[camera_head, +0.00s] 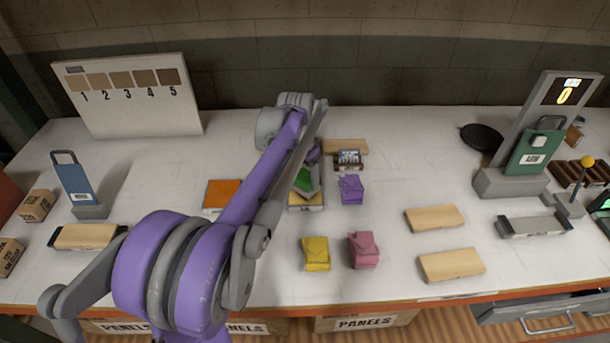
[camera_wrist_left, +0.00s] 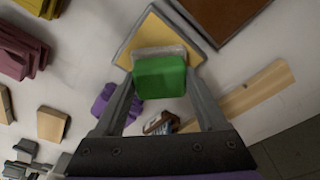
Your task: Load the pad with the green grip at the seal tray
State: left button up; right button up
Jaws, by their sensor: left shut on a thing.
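My left gripper (camera_head: 308,165) is shut on the green grip (camera_wrist_left: 160,77) of a pad; in the head view the green (camera_head: 305,181) shows just below the jaws. The pad's pale grey underside part (camera_wrist_left: 158,52) lies over a square tray with a yellow face (camera_wrist_left: 160,30), whose front edge shows in the head view (camera_head: 306,205). I cannot tell whether pad and tray touch. Another square tray with an orange face (camera_head: 222,194) lies to the left, partly behind my arm. No label shows which tray is the seal one. My right gripper is not in view.
Folded cloths in purple (camera_head: 352,188), yellow (camera_head: 316,253) and pink (camera_head: 364,250) lie right of and in front of the gripper. A small labelled item (camera_head: 348,158) and a wooden strip (camera_head: 346,146) lie behind. Pale wooden blocks (camera_head: 435,218) lie to the right.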

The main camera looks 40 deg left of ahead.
aim_at(306, 174)
pick_arm(q)
jog(key=shift+f, duration=0.55)
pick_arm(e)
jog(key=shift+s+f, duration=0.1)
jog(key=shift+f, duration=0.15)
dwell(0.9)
pick_arm(q)
jog(key=shift+r, duration=0.1)
jog(key=shift+r+p, duration=1.9)
jog(key=shift+r, duration=1.6)
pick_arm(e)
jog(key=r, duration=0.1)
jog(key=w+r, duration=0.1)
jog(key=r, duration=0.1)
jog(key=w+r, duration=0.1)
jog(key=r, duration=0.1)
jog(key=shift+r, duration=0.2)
pick_arm(q)
jog(key=shift+s+f, duration=0.1)
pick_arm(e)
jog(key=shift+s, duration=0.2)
